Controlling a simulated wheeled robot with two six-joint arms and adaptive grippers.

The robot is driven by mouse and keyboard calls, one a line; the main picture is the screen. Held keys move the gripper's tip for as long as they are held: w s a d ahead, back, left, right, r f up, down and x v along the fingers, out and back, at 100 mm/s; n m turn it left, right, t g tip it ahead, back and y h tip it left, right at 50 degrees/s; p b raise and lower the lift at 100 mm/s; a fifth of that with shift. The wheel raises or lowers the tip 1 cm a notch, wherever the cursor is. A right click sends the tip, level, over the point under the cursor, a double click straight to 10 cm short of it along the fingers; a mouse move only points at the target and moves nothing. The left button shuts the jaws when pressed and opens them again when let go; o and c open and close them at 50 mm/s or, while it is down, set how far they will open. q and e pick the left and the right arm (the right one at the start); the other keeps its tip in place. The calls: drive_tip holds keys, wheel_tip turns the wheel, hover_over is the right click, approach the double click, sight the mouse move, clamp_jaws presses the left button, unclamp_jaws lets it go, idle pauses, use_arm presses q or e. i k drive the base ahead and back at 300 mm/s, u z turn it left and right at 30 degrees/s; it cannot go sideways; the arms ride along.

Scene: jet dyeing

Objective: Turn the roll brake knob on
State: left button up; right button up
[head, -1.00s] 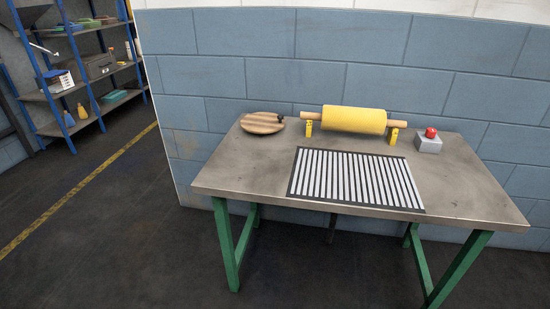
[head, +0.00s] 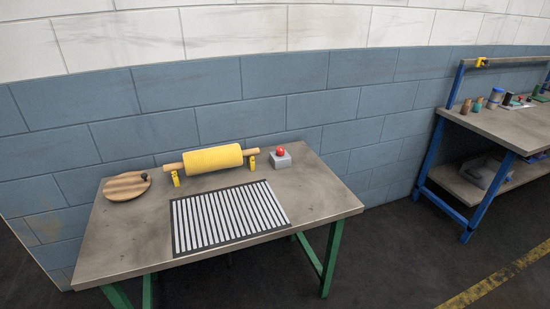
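A yellow roll (head: 213,159) on a wooden rod rests on two small yellow stands near the back of a grey table (head: 330,194). To its right is a grey box (head: 281,161) with a red knob (head: 280,150) on top. Which of these parts is the roll brake knob is not labelled; the red knob is the clearest knob near the roll. A round wooden board (head: 126,186) with a small dark knob (head: 144,176) lies at the table's left. Neither of my grippers is in view.
A black and white striped mat (head: 228,215) lies on the table's front middle. The table has green legs (head: 332,256). A blue-framed bench (head: 490,127) with several bottles stands at the right. Dark floor (head: 400,260) is open between them.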

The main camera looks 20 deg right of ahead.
sight(280, 151)
drive_tip(key=z, duration=2.35)
drive_tip(key=i, duration=3.3)
drive_tip(key=u, duration=2)
